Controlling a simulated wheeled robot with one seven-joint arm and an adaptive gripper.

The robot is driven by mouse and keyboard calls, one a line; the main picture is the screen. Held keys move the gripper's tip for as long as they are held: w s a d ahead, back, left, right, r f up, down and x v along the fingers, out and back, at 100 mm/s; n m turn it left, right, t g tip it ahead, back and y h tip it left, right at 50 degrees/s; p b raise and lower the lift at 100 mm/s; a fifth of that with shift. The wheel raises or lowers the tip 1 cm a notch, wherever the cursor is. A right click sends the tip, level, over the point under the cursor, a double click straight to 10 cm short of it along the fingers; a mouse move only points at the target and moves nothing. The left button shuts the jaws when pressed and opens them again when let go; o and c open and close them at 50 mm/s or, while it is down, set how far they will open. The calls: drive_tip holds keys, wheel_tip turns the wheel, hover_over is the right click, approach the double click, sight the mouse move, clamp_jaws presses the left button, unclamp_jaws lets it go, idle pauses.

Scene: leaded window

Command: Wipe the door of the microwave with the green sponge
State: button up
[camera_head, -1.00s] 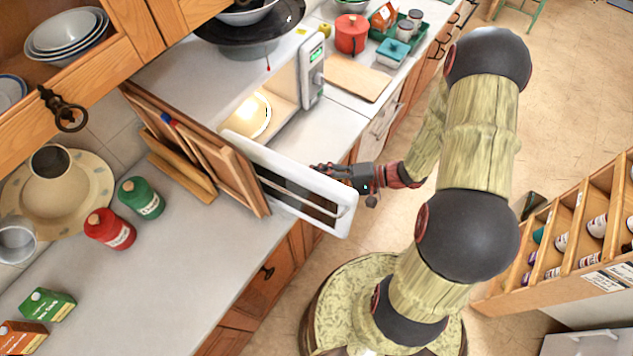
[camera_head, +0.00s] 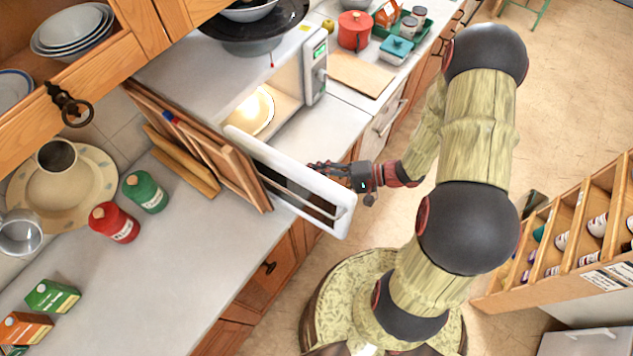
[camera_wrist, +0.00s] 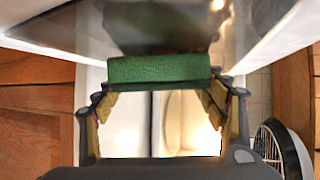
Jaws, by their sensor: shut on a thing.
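The microwave (camera_head: 318,65) has its white door (camera_head: 325,182) swung open toward me, with a dark window pane. My gripper (camera_head: 318,170) is at the inner side of the open door, its fingers partly hidden behind the door's top edge. In the wrist view my gripper (camera_wrist: 162,100) is shut on the green sponge (camera_wrist: 160,68), which lies across between the fingertips. The sponge's far edge meets the dark pane of the door (camera_wrist: 160,25) in that view; I cannot tell how firmly it presses. The sponge is hidden in the head view.
Wooden boards (camera_head: 215,160) lean beside the microwave, close to the door. Red (camera_head: 113,222) and green (camera_head: 146,191) canisters stand on the left counter. A wooden board (camera_head: 360,74) lies right of the microwave. A wooden rack (camera_head: 570,240) stands at the right. The floor between is clear.

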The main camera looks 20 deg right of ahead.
drive_tip(key=w+a+p, duration=0.1)
drive_tip(key=w+a, duration=0.1)
drive_tip(key=shift+a+p, duration=0.3)
drive_tip(key=shift+p, duration=0.45)
drive_tip(key=shift+s, duration=0.1)
drive_tip(key=shift+s+d+p, duration=1.1)
drive_tip(key=shift+s+d, duration=0.2)
drive_tip(key=shift+s, duration=0.15)
drive_tip(key=shift+s+a+r+p, duration=0.1)
drive_tip(key=shift+a+p, duration=0.05)
drive_tip(key=shift+p, duration=0.35)
